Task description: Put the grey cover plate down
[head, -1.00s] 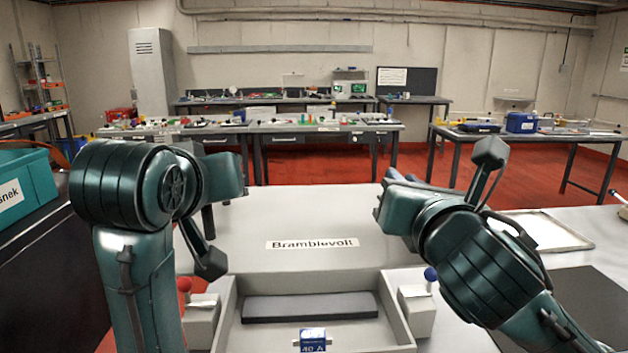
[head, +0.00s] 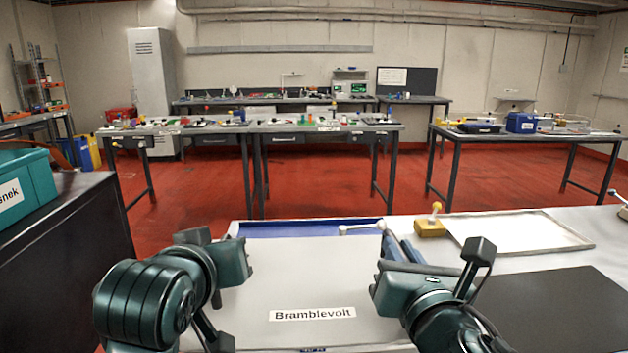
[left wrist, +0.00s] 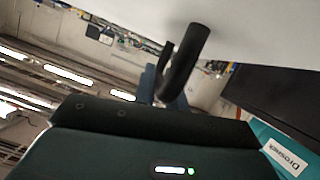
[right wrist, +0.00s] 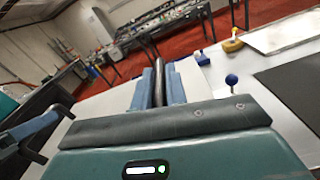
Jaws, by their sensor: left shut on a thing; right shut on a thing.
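The grey cover plate (head: 312,275), with its "Bramblevolt" label, lies level between my two grippers in the head view. My left gripper (left wrist: 165,85) is shut on a dark rounded handle (left wrist: 184,62), and the plate's pale face fills the top of the left wrist view (left wrist: 245,25). My right gripper (right wrist: 158,88) is shut on a dark bar between its blue-grey fingers; it also shows at the plate's right side in the head view (head: 400,250). The plate hides the tray compartment. I cannot tell whether the plate touches what is beneath.
A blue surface (head: 300,229) shows behind the plate's far edge. A yellow block with a knob (head: 430,226) and a white framed panel (head: 520,232) lie on the right. A blue knob (right wrist: 231,80) stands close to my right gripper. A dark mat (head: 560,305) is bare.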

